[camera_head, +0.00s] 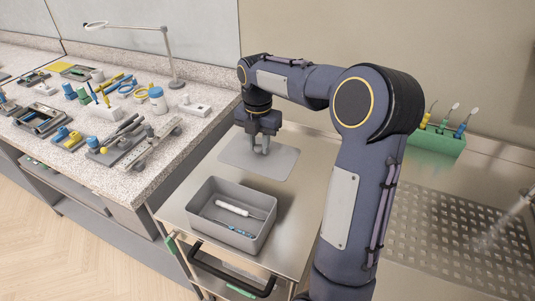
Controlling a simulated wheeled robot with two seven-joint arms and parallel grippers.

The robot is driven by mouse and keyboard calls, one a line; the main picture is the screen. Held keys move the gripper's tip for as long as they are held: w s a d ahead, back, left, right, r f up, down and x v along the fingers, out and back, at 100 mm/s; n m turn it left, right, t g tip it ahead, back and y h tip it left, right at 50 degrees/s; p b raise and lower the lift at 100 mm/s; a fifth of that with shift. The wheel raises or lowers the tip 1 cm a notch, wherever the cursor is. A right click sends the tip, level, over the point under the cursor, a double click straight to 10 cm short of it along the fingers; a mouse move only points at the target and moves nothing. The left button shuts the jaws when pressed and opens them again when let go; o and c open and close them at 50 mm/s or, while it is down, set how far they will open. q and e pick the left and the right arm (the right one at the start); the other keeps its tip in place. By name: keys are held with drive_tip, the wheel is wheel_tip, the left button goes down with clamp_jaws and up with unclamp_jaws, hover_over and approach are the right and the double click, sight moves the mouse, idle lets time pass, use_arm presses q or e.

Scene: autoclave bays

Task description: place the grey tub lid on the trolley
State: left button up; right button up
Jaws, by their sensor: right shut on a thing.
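The grey tub lid (283,164) is a flat plate at the back of the steel trolley (290,218), behind the open grey tub (203,208). My right gripper (262,149) points down over the middle of the lid and is shut on it. The lid lies level; I cannot tell whether it touches the trolley top or hangs just above it. The gripper hides the lid's middle. The tub is uncovered, with a white-handled tool (232,208) and a blue tool (238,230) inside. My left gripper is not in view.
A speckled counter (185,143) crowded with small tools and blocks stands on the left, with a lamp (172,60). On the right are a perforated steel surface (460,240) and a green holder (440,143) with brushes. The trolley has a black handle (235,282) in front.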

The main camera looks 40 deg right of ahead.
sight(268, 154)
drive_tip(key=w+d+f, duration=0.1)
drive_tip(key=f, duration=0.1)
drive_tip(key=d+f, duration=0.2)
drive_tip(key=w+d+f, duration=0.1)
drive_tip(key=d+f, duration=0.1)
drive_tip(key=shift+w+d+p, duration=0.15)
drive_tip(key=shift+w+p, duration=0.15)
drive_tip(key=shift+w, duration=0.05)
drive_tip(key=shift+w+d+f, duration=0.1)
drive_tip(key=shift+f, duration=1.7)
drive_tip(key=shift+f, duration=0.2)
drive_tip(key=o, duration=1)
drive_tip(key=shift+r, duration=0.1)
